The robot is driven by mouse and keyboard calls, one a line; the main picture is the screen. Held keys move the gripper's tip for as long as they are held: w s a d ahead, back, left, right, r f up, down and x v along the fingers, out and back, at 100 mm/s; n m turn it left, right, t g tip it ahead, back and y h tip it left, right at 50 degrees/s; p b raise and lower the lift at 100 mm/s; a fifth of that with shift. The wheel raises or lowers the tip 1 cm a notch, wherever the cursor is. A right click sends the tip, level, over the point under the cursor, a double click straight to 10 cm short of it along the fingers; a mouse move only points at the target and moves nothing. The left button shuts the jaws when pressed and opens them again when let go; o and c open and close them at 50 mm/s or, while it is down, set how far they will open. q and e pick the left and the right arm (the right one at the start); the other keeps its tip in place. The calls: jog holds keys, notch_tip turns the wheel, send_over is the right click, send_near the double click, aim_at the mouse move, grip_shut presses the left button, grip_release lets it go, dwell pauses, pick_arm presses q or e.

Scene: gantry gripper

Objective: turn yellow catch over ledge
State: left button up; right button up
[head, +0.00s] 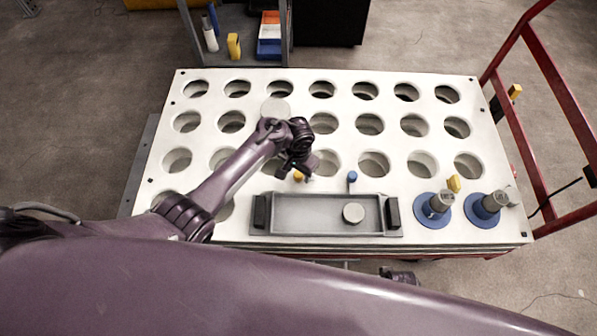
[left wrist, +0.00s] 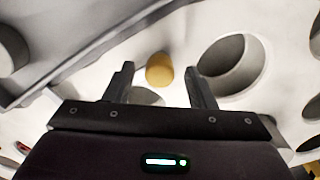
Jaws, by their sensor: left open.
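The yellow catch (head: 298,176) shows as a small yellow knob just behind the grey tray (head: 300,214), on the white perforated table top. My left gripper (head: 304,169) is above and beside it, its fingers partly lost against dark arm parts. In the left wrist view the round yellow end of the catch (left wrist: 159,69) appears between the fingertips of my open left gripper (left wrist: 160,75), with gaps on both sides. The tray edge (left wrist: 75,50) crosses the upper left there; I cannot tell whether the catch lies over it.
A blue knob (head: 352,177) stands behind the tray, right of the yellow one. A grey disc (head: 353,212) lies in the tray. Two metal posts on blue bases (head: 434,210) and a yellow piece (head: 454,184) stand at the right. A red frame (head: 540,110) borders the table's right side.

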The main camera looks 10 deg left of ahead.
pick_arm(q)
jog(key=shift+f, duration=0.1)
jog(key=shift+c, duration=0.4)
jog(key=c, duration=0.9)
